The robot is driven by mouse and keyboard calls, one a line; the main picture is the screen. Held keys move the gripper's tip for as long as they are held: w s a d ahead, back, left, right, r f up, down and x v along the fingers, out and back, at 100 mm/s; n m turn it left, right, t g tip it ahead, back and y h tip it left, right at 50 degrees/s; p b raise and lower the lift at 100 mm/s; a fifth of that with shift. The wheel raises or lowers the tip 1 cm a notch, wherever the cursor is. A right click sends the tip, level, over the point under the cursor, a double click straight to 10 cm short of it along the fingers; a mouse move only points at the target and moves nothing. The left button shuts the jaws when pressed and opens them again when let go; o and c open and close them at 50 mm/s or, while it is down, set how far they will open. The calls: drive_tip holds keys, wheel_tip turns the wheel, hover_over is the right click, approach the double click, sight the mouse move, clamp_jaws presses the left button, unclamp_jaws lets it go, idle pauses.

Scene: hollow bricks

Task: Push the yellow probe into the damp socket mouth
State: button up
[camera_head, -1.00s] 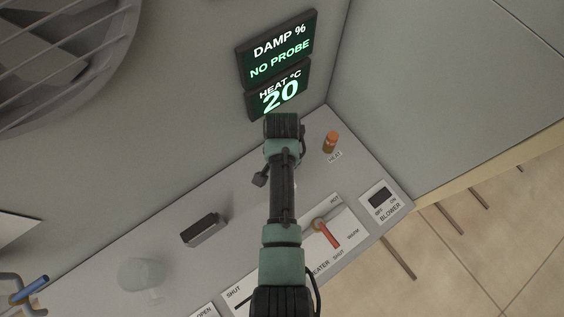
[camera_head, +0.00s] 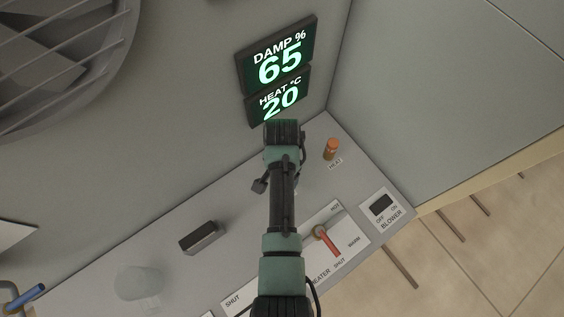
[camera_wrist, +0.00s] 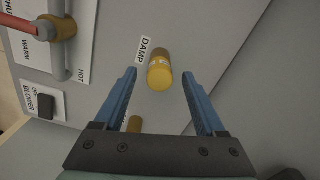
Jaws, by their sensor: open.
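The yellow probe (camera_wrist: 159,74) stands on the panel beside the DAMP label (camera_wrist: 146,49) in the wrist view. The damp socket mouth is hidden beneath it. My gripper (camera_wrist: 158,76) is open, with one blue finger on each side of the probe and a visible gap to both. In the head view my arm covers the probe, the socket and my fingers. The damp display (camera_head: 279,60) reads 65.
The orange heat plug (camera_head: 331,149) stands close by, and it shows near my gripper's base in the wrist view (camera_wrist: 134,124). The heater lever (camera_head: 327,241), blower switch (camera_head: 381,205) and a dark block (camera_head: 201,238) are on the panel. The wall is close behind.

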wheel_tip(320, 180, up, 12)
drive_tip(key=b, duration=0.1)
drive_tip(key=shift+b, duration=0.4)
idle(0.4)
